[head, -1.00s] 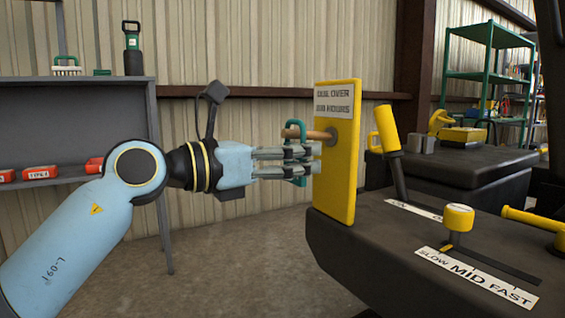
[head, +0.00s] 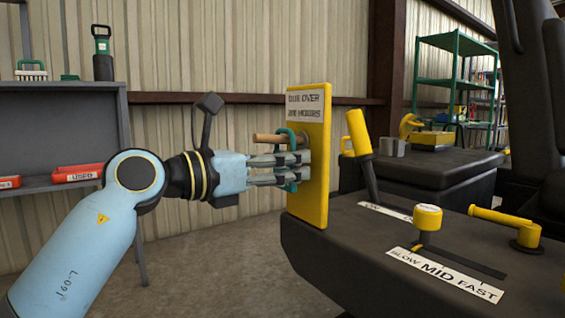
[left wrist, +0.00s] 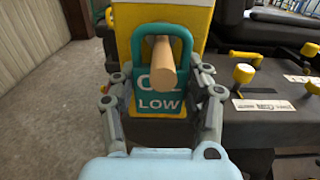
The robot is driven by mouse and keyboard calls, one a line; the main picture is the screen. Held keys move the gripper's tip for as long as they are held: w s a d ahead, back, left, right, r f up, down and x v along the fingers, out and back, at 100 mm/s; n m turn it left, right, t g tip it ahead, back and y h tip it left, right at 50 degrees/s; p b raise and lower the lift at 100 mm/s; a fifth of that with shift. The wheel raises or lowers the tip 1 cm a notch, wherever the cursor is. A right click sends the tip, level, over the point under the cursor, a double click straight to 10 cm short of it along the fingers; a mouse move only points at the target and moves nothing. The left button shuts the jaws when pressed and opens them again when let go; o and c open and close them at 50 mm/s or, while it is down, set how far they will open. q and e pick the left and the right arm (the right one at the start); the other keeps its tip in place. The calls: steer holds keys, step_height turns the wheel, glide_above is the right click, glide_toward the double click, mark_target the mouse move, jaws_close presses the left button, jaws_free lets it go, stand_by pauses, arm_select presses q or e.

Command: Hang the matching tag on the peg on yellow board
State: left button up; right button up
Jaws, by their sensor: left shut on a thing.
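The yellow board (head: 308,190) stands upright on the dark machine body, with a partly blurred label ending in "HOURS" near its top. A wooden peg (head: 266,138) sticks out from it to the left. The teal tag (head: 292,186) has a loop handle and white text; in the left wrist view the tag (left wrist: 160,105) reads "LOW" below a word the peg (left wrist: 163,60) partly covers. Its loop is around the peg, and the peg's tip pokes out towards the wrist. My left gripper (head: 305,168) is shut on the tag, close to the board. My right gripper is out of view.
A yellow lever (head: 357,132), a yellow knob (head: 428,216) and a yellow crank (head: 505,222) stand on the dark console right of the board. A grey shelf (head: 60,135) with red trays (head: 78,173) is at left. Floor between them is clear.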

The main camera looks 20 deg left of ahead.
arm_select(q)
steer(key=o, duration=1.5)
steer(key=shift+p+v, duration=1.4)
steer(key=shift+v, duration=3.15)
